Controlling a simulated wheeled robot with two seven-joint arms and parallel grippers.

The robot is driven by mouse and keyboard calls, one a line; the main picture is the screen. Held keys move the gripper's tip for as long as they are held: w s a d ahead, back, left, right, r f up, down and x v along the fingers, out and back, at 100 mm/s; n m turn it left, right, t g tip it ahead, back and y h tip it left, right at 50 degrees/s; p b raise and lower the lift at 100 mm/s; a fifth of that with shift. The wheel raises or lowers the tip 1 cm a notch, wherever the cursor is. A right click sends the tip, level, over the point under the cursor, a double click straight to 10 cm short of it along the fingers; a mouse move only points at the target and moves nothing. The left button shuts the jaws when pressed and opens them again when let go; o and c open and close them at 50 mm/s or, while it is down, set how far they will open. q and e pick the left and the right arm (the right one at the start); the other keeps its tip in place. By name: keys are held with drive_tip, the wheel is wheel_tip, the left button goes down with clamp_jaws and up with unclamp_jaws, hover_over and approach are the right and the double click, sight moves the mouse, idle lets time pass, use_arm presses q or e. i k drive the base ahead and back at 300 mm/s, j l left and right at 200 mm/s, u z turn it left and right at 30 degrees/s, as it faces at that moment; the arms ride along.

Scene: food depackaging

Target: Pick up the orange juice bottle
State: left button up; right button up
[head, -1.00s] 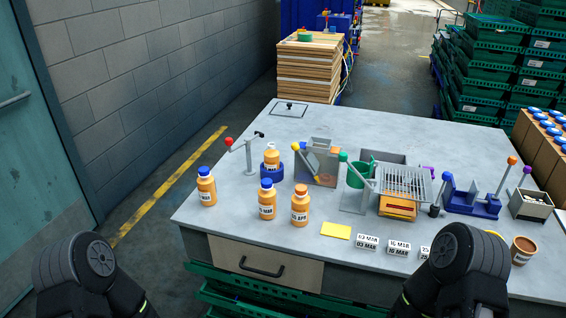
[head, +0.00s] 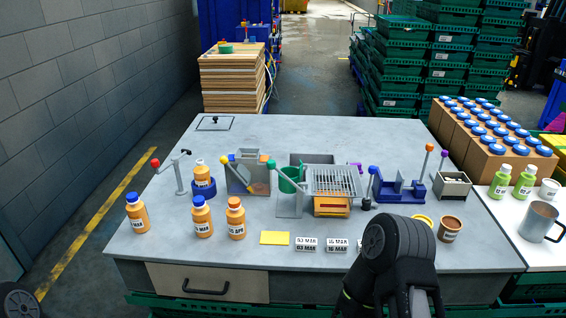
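Several orange juice bottles stand upright on the grey table in the head view. A blue-capped bottle (head: 137,214) is at the left, another blue-capped bottle (head: 202,218) is right of it, and an orange-capped bottle (head: 236,219) stands beside that. A further orange bottle (head: 202,174) without a blue cap sits in a blue ring stand (head: 203,189) behind them. The black end of my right arm (head: 395,250) is over the table's front edge, well right of the bottles. Only a bit of my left arm (head: 20,303) shows at the lower left corner. Neither arm's fingertips can be made out.
Behind the bottles stand a red-knobbed lever (head: 180,174), a grey box device (head: 249,177), a wire rack (head: 335,181) and a blue press (head: 398,188). A yellow card (head: 274,238) and date blocks (head: 306,243) lie in front. A brown cup (head: 450,229) is at the right.

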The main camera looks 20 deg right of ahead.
sight(202, 173)
drive_tip(key=z, duration=1.95)
drive_tip(key=k+j, duration=0.35)
drive_tip(key=k, duration=0.2)
drive_tip(key=k+j, duration=0.35)
drive_tip(key=k, duration=0.2)
